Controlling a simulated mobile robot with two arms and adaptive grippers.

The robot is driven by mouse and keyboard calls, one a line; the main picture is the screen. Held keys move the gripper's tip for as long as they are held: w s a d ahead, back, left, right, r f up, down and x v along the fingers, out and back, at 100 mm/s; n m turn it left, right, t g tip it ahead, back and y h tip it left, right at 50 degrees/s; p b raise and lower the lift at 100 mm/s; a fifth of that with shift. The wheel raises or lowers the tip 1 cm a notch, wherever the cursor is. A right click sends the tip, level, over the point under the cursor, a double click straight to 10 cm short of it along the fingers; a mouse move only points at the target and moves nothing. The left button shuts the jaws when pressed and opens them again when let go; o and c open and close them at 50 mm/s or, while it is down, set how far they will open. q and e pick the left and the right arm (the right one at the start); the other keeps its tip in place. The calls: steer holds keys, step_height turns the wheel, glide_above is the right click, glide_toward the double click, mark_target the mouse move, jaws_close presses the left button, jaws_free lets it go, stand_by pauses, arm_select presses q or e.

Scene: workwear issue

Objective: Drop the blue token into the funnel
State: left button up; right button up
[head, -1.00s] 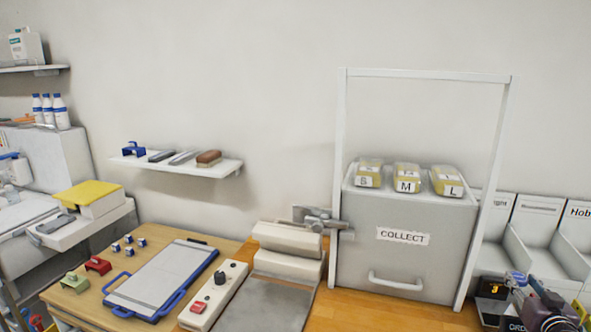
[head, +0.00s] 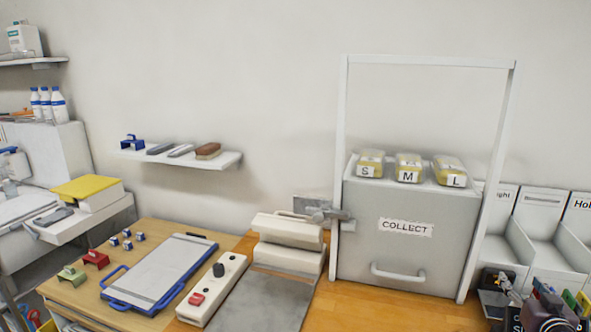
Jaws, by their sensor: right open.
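I cannot make out a blue token or a funnel in the head view. My left gripper is not in view.
The wooden table holds a blue-rimmed clipboard (head: 160,272), small blue-and-white cubes (head: 127,245), red (head: 95,259) and green (head: 71,275) pieces, and a control box (head: 211,292). A grey COLLECT bin (head: 400,255) stands inside a white frame. White bins (head: 540,228) are at right.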

steer(key=v, duration=1.2)
steer(key=shift+s+f, duration=0.1)
steer(key=shift+f, duration=0.05)
